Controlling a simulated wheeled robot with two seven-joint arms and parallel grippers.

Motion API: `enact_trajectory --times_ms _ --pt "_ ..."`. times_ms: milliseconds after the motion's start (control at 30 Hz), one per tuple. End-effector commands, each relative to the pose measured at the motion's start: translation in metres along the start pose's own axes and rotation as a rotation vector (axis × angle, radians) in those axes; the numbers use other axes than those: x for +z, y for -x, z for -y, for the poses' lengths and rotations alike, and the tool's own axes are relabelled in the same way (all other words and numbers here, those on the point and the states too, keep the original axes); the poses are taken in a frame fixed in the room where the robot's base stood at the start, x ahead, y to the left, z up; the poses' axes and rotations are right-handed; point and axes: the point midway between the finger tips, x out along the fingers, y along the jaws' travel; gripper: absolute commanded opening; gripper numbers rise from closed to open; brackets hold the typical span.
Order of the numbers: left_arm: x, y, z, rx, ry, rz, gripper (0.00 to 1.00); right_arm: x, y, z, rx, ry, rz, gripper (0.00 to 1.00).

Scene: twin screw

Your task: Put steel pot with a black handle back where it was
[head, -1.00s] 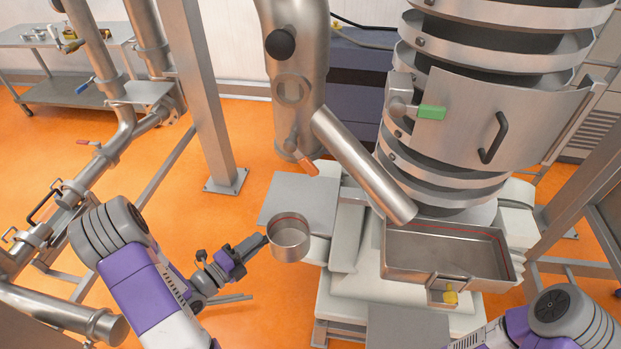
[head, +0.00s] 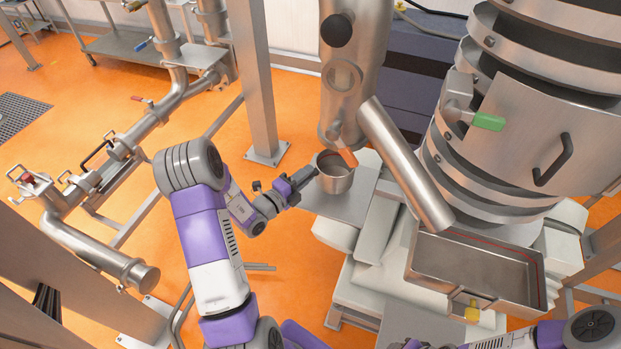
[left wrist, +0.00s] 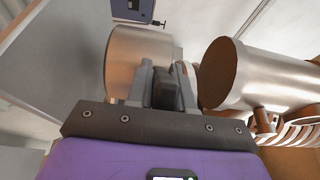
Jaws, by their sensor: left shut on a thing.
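The steel pot (head: 335,180) is at the grey plate (head: 347,205), just below the orange-tipped outlet of the vertical steel pipe. My left gripper (head: 308,178) is shut on the pot's black handle, from the left side of the pot. In the left wrist view the pot (left wrist: 137,58) shows upper left of the fingers, and the dark handle (left wrist: 163,92) is between them. I cannot tell whether the pot's base touches the plate.
The slanted steel tube (head: 405,165) stands just right of the pot and ends above a rectangular steel tray (head: 480,265). A steel post (head: 255,80) rises behind my left arm. Pipework with valves (head: 100,165) fills the left side.

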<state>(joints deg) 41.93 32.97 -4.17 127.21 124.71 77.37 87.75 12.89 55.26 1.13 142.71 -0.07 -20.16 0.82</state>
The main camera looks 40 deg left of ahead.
Motion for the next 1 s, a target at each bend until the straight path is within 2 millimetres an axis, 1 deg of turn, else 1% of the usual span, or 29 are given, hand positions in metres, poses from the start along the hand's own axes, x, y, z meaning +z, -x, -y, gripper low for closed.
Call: enact_trajectory --times_ms 167,233,300,433,500,767,867,900,967,1000 --pt "-0.001 -0.015 0.001 -0.004 0.0 -0.002 0.0 0.0 0.001 0.0 0.0 0.0 0.0 0.47" --pt "-0.001 -0.026 0.001 -0.003 0.001 -0.002 0.0 0.0 0.001 0.0 0.0 0.0 0.0 0.47" --pt "0.0 -0.023 -0.017 0.002 0.004 0.0 0.0 0.0 -0.001 0.0 0.0 0.0 0.0 0.47" --pt "0.0 -0.023 -0.032 -0.001 0.002 0.0 0.0 0.0 -0.003 -0.001 0.0 0.0 0.0 0.47" --pt "0.0 -0.023 -0.035 -0.002 0.001 0.0 0.0 0.0 -0.003 -0.001 0.0 0.0 0.0 0.47" --pt "0.0 -0.023 -0.035 -0.003 0.0 0.001 0.0 0.0 -0.003 -0.001 0.0 0.0 0.0 0.47" --pt "0.001 -0.022 -0.038 -0.002 0.0 0.001 0.0 0.0 -0.005 -0.002 0.0 0.0 0.0 0.47" --pt "0.001 -0.022 -0.04 0.0 0.0 0.001 0.23 0.0 -0.005 -0.002 0.0 0.0 0.0 0.47" --pt "0.001 -0.022 -0.039 0.0 -0.001 0.001 0.32 0.0 -0.005 -0.002 0.0 0.0 0.0 0.47" --pt "0.001 -0.022 -0.039 0.0 -0.001 0.001 0.38 0.0 -0.004 -0.002 0.0 0.0 0.0 0.47"
